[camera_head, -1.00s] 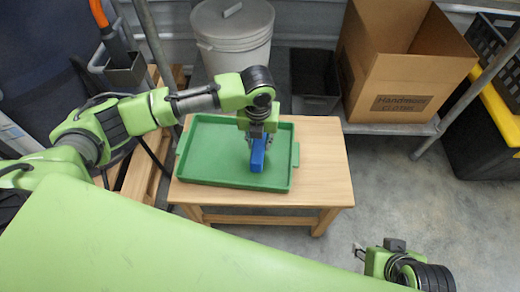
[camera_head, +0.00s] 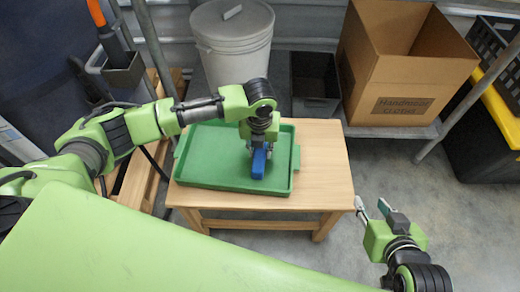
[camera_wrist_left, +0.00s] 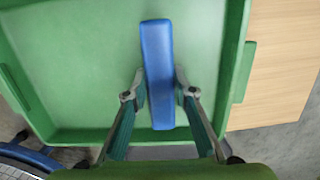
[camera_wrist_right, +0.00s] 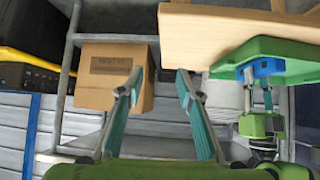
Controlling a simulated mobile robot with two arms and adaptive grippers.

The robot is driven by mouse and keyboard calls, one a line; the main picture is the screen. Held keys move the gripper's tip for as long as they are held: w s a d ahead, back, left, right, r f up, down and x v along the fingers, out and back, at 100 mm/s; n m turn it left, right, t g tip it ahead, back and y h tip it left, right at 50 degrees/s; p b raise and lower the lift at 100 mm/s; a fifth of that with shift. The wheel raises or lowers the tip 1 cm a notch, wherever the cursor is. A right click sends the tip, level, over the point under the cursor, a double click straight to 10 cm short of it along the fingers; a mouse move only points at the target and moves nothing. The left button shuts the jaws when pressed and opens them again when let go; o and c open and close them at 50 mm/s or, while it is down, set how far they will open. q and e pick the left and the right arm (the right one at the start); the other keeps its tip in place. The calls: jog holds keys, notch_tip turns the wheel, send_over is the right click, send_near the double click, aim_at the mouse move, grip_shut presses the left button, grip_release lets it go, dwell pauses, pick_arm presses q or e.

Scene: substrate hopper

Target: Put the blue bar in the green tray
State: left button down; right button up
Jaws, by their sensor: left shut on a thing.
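The blue bar (camera_head: 258,163) is in my left gripper (camera_head: 259,150), over the right part of the green tray (camera_head: 205,160). In the left wrist view the bar (camera_wrist_left: 158,75) runs lengthwise between the two fingers (camera_wrist_left: 160,92), which close on its sides. The tray floor (camera_wrist_left: 90,60) lies beneath it; I cannot tell whether the bar touches the floor. My right gripper (camera_head: 371,207) is open and empty, right of the table, and its spread fingers (camera_wrist_right: 156,88) show in the right wrist view.
The tray stands on a small wooden table (camera_head: 325,165) with bare wood to its right. Behind stand a grey bin (camera_head: 232,45), a dark crate (camera_head: 315,85) and a cardboard box (camera_head: 400,75). Grey floor (camera_head: 400,185) is clear on the right.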

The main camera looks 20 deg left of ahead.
pick_arm(q)
jog(key=shift+f, duration=0.1)
jog(key=c, duration=1.7)
grip_release()
